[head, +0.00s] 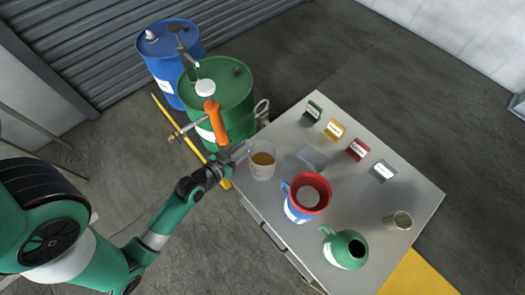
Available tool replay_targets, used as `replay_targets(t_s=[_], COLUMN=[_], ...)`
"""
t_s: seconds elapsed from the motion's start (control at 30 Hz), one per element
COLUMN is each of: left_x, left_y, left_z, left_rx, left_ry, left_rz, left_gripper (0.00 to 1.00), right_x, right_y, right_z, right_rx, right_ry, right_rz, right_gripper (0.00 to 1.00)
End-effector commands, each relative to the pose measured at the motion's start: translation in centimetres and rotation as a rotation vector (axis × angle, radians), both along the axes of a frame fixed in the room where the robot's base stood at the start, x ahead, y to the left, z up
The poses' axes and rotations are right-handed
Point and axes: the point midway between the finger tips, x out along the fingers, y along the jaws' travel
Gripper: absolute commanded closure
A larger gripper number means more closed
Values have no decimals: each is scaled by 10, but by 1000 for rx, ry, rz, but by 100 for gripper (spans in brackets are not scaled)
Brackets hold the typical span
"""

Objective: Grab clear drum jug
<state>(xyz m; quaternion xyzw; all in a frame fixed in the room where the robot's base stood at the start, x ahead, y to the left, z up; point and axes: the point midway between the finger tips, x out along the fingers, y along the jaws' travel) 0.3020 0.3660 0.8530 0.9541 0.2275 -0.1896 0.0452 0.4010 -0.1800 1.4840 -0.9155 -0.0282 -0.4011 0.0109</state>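A clear jug (262,166) holding amber liquid stands near the left edge of the grey table (405,228). My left gripper (238,154) is at the jug's left side, fingers pointing toward it. The gripper is small in view, so I cannot tell whether it touches the jug or is shut on its handle. A second pale, clear-looking item with a loop (262,108) shows beside the green drum (235,90), partly hidden by the table corner. My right gripper is not in view.
A blue-and-red jug (310,193) and a green jug (345,250) stand right of the clear jug. A metal cup (398,221) and several small labelled blocks (334,130) are on the table. A blue drum (165,50) and an orange-handled part (215,120) are behind my gripper.

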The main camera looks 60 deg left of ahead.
Motion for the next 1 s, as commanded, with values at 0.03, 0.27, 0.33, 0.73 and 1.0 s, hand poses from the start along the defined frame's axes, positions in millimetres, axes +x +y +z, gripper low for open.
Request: replay_targets(t_s=[0.03,0.27,0.33,0.73,1.0], left_x=[1,30,38,44,43], left_y=[0,11,16,19,19], left_z=[0,-15,-19,-20,-20], left_rx=[0,2,1,0,0], left_ry=[0,-1,0,0,0], left_rz=[0,-2,0,0,0], left_gripper=[70,70,70,88,100], right_x=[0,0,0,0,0], right_y=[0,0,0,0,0], right_z=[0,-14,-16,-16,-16], right_rx=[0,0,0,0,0], right_ry=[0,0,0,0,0], right_rz=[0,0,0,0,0], right_gripper=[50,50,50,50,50])
